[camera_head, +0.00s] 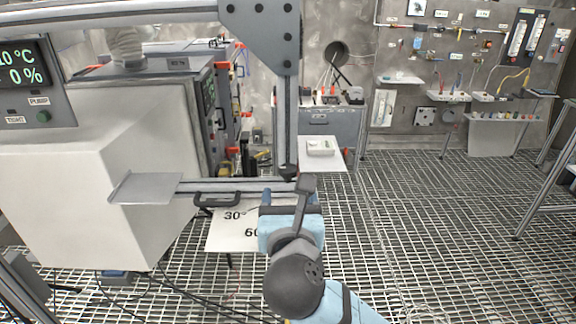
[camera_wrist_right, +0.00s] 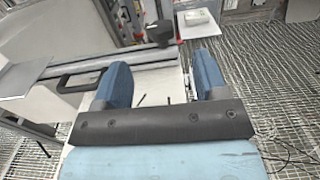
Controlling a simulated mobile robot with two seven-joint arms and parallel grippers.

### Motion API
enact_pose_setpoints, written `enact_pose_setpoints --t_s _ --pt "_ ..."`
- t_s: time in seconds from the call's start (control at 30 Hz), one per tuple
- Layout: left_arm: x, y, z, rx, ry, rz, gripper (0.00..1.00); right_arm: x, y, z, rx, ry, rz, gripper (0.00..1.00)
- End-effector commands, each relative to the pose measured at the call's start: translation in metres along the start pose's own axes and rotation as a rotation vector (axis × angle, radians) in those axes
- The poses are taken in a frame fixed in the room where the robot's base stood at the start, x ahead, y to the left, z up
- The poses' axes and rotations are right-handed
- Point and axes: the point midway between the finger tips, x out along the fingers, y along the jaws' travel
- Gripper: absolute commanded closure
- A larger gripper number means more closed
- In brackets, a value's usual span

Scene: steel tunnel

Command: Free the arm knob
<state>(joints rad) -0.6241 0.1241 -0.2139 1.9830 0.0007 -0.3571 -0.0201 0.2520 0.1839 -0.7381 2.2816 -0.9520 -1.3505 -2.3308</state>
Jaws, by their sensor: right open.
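The arm knob (camera_head: 288,172) is a small dark knob at the right end of a horizontal metal rail arm (camera_head: 235,187), by the foot of an upright post. In the right wrist view the black knob (camera_wrist_right: 161,32) stands ahead of my fingertips, roughly between them and apart from them. My right gripper (camera_head: 284,196) is just below and in front of the knob, partly hidden by my own wrist parts. In the wrist view its two blue fingers (camera_wrist_right: 163,72) are spread, with nothing held between them. My left gripper is not in view.
A black handle (camera_head: 217,200) hangs on the rail's front. Below is a white plate (camera_head: 225,238) marked with angles. A pale metal shelf (camera_head: 145,188) and a large white housing (camera_head: 90,170) stand left. The upright post (camera_head: 288,110) rises behind the knob. Open grating floor (camera_head: 440,220) lies right.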

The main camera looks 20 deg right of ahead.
Motion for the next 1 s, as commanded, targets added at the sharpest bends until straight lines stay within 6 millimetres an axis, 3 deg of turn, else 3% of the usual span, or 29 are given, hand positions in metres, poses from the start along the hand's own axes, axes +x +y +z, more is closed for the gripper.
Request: enact_pose_setpoints --t_s 0.2,0.4,0.83,0.87,1.0 --pt "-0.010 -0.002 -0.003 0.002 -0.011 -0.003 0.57 0.048 0.000 0.003 -0.001 -0.001 -0.002 0.34" --pt "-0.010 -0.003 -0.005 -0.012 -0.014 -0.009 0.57 0.077 0.000 0.002 0.000 -0.001 -0.001 0.34" --pt "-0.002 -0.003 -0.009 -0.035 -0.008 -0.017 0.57 0.088 0.000 0.000 0.002 0.000 0.000 0.34" --pt "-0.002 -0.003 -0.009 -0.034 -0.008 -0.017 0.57 0.088 0.000 0.000 0.002 0.000 0.000 0.36" --pt "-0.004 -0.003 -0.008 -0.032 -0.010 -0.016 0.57 0.088 0.000 0.000 0.002 0.000 0.000 0.69"
